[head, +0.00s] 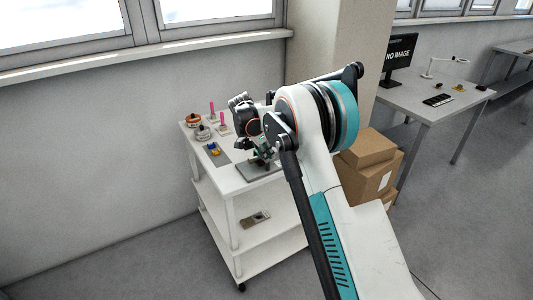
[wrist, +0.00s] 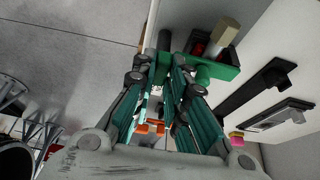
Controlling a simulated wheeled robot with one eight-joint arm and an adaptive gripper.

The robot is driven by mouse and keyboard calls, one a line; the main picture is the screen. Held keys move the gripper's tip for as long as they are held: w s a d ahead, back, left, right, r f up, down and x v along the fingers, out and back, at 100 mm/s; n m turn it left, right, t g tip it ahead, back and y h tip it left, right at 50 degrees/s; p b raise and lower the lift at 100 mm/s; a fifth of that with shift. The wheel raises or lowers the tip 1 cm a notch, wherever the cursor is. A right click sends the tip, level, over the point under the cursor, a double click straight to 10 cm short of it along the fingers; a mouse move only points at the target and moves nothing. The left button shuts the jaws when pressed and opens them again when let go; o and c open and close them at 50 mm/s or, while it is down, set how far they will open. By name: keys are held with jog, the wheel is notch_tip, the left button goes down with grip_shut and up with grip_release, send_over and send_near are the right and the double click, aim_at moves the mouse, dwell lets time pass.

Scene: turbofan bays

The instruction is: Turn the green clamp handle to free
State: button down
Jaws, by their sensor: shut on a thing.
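The green clamp handle (wrist: 215,69) is a green bar at the top centre of the wrist view. Its left end lies at the tips of my gripper (wrist: 165,66), whose two teal and black fingers close in on it from both sides. A beige block (wrist: 224,36) and a small red part (wrist: 198,49) show just behind the bar. In the head view my gripper (head: 259,151) is low over the front right of the cart top, with green showing at its fingers. My arm and wrist hide much of the clamp there, and its exact angle cannot be told.
The white cart (head: 226,172) stands by the wall. Its top holds an orange-rimmed round part (head: 194,119), a grey round part (head: 203,132), pink-topped pieces (head: 212,110) and a blue and yellow piece (head: 213,149). Cardboard boxes (head: 368,149) are stacked right of the cart.

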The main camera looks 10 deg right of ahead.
dwell(0.4)
jog(key=c, duration=1.6)
grip_release()
jog(key=v, duration=1.2)
jog(key=shift+r, duration=0.1)
